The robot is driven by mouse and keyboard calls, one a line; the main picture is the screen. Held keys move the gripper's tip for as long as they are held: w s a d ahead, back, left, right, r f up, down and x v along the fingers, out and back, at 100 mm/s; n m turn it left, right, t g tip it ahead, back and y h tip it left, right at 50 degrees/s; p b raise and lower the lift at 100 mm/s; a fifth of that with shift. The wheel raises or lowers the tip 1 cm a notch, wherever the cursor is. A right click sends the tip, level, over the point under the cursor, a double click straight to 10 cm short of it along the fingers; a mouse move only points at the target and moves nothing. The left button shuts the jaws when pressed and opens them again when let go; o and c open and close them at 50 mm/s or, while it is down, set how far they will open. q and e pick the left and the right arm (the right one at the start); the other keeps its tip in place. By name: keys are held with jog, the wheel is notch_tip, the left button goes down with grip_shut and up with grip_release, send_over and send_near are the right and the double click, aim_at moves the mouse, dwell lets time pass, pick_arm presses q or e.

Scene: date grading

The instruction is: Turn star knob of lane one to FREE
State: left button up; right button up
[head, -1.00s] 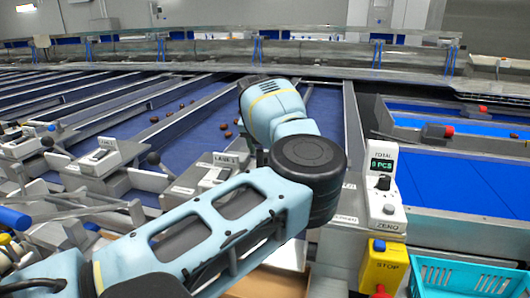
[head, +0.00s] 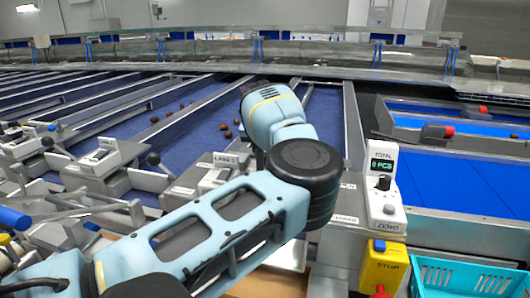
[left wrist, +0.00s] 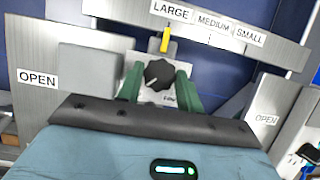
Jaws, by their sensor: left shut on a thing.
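In the left wrist view a black star knob (left wrist: 158,74) stands on a light plate, with a yellow pointer mark (left wrist: 165,40) just above it. Above that are the labels LARGE, MEDIUM and SMALL (left wrist: 248,34). My left gripper (left wrist: 160,82) has its green fingers on either side of the knob, shut on it. Lettering below the knob is partly covered and I cannot read it all. No FREE mark is readable. In the head view my left arm hides this knob and the gripper's fingers.
OPEN labels (left wrist: 38,79) flank the knob. In the head view, a counter box (head: 382,185) with a dial stands right of my arm, above a yellow STOP box (head: 384,267) and a turquoise crate (head: 465,278). Lane levers (head: 160,163) stand to the left. Dates (head: 228,134) lie on the blue belt.

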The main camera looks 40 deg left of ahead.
pick_arm(q)
jog(key=shift+n, duration=0.3)
jog(key=n+y, duration=0.1)
jog(key=n, duration=0.1)
jog(key=shift+w+n+g, duration=0.1)
jog(key=shift+n+g, duration=0.2)
jog(key=shift+g, duration=0.1)
jog(key=shift+d+n+g+y, duration=0.1)
jog(key=shift+n+g+y, duration=0.5)
jog(key=shift+n, duration=1.5)
jog(key=o, duration=1)
jog(key=v, duration=0.8)
jog(key=shift+w, duration=0.15)
jog(key=shift+c, duration=0.5)
